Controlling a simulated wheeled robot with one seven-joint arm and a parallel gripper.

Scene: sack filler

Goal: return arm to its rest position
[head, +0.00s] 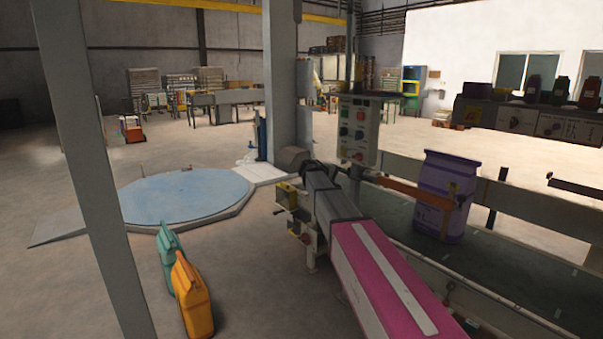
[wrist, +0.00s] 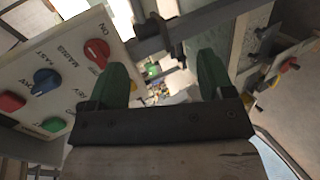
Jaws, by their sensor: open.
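My gripper (wrist: 163,78) shows in the wrist view with its two green fingers well apart and nothing between them. A control panel (wrist: 62,70) with red, blue, orange and green knobs and buttons is close on the left of the fingers. The same panel (head: 357,132) stands upright beyond the conveyor's near end in the head view. My arm appears to be the pink and grey form reaching from the lower right toward the panel in the head view. I cannot make out the fingertips there.
A purple sack (head: 446,195) stands upright on the conveyor (head: 475,255). Teal (head: 166,255) and orange (head: 192,295) canisters stand on the floor by a grey post (head: 92,170). A round blue platform (head: 185,195) lies behind.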

